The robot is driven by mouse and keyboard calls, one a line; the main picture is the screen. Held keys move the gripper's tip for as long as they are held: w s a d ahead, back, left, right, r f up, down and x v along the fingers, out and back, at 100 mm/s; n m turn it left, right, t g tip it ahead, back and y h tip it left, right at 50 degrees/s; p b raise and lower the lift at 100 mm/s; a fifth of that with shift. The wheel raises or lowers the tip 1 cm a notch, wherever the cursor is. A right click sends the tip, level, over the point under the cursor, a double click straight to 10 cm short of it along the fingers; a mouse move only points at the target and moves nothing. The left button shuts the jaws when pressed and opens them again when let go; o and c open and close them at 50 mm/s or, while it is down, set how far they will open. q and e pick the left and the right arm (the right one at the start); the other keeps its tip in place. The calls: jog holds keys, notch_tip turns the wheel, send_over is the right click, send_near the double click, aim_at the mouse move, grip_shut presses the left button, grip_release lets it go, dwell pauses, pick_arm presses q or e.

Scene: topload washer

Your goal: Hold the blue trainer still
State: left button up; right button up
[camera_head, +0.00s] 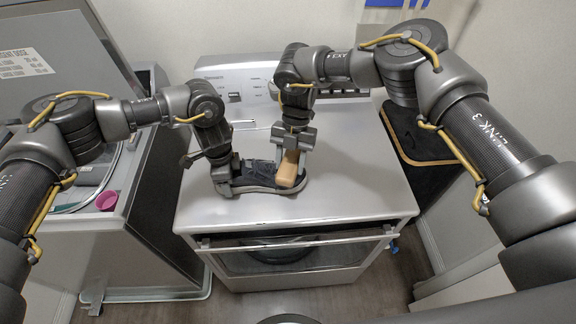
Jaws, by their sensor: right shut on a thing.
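The dark blue trainer (258,178) lies on the flat top of the white machine, its long side running left to right. My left gripper (228,176) is at the trainer's left end, close against it; whether its jaws are shut on the trainer is hard to see. My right gripper (290,158) is shut on a tan, wood-coloured block (289,170), perhaps a brush. The block is at the trainer's right part and hides some of it. Whether the block touches the trainer is unclear.
The white machine (350,190) has free top around the trainer, with a control panel (243,82) behind. On the left, an open topload washer (75,190) holds a pink cup (107,200) near its front edge. A black, tan-edged container (420,150) stands at right.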

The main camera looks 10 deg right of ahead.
aim_at(288, 170)
jog(key=w, duration=0.1)
jog(key=w+d, duration=0.1)
jog(key=w, duration=0.1)
jog(key=shift+r, duration=0.1)
jog(key=shift+s+a, duration=0.35)
jog(key=shift+s, duration=0.65)
jog(key=shift+s+a, duration=0.35)
jog(key=shift+s, duration=0.65)
jog(key=shift+s+a, duration=0.35)
jog(key=shift+s, duration=0.65)
jog(key=shift+r, duration=4)
pick_arm(q)
jog(key=o, duration=1.4)
jog(key=shift+o, duration=0.2)
jog(key=shift+r, duration=0.1)
pick_arm(e)
jog(key=shift+w+r, duration=0.1)
jog(key=shift+r, duration=0.05)
pick_arm(q)
jog(key=shift+r+p, duration=3.3)
jog(key=shift+r, duration=0.2)
pick_arm(e)
notch_tip(288, 170, up, 6)
